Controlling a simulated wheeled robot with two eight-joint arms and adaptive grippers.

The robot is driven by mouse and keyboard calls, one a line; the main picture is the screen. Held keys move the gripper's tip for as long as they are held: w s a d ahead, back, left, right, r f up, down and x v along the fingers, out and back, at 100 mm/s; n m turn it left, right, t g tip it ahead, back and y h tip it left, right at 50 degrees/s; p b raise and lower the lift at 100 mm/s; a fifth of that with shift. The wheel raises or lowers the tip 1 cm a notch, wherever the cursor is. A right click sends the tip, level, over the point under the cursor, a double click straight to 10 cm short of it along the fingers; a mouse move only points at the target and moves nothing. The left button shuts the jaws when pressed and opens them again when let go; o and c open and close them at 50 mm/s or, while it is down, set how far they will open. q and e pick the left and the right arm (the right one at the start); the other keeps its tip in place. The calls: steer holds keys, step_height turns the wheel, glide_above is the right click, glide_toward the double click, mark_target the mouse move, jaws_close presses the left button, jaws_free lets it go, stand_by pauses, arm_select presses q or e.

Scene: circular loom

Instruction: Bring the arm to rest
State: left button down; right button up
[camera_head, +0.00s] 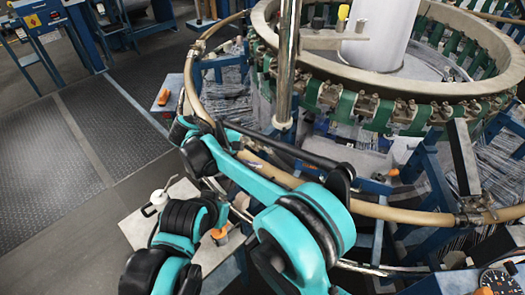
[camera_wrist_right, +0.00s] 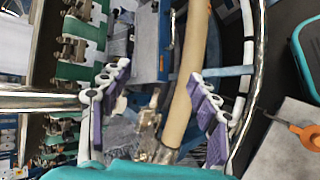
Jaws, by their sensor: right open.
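My right gripper (camera_wrist_right: 160,75) is open in the right wrist view. Its two white fingers with purple pads stand well apart, with nothing held between them. The tan hoop pipe (camera_wrist_right: 187,85) passes behind the gap between the fingers; I cannot tell how far beyond them it lies. In the head view my right arm is folded beside the loom, its teal links in front of the tan hoop (camera_head: 395,212). My left arm shows in part at the lower left; I cannot make out its gripper.
The circular loom ring (camera_head: 365,103) with green straps fills the upper right. A steel post (camera_head: 287,65) stands close to my right arm. Open floor (camera_head: 95,150) lies left.

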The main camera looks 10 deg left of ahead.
steer(key=shift+d, duration=0.1)
stand_by(0.6)
steer(key=s+d+r+m+g+y, duration=0.1)
steer(key=s+d+r+m+y, duration=0.15)
steer(key=d, duration=0.75)
steer(key=s+d+r+m+y, duration=0.1)
steer(key=s+d+y, duration=0.15)
steer(key=d, duration=0.75)
steer(key=s+d+f+m+t+y, duration=0.2)
steer(key=s+d+f+m+y, duration=0.2)
steer(key=s, duration=1)
steer(key=d+f+m, duration=0.1)
steer(key=d+m, duration=0.2)
steer(key=d, duration=0.2)
steer(key=shift+s+d+f+t, duration=0.15)
steer(key=shift+s+t, duration=0.2)
steer(key=shift+t, duration=0.05)
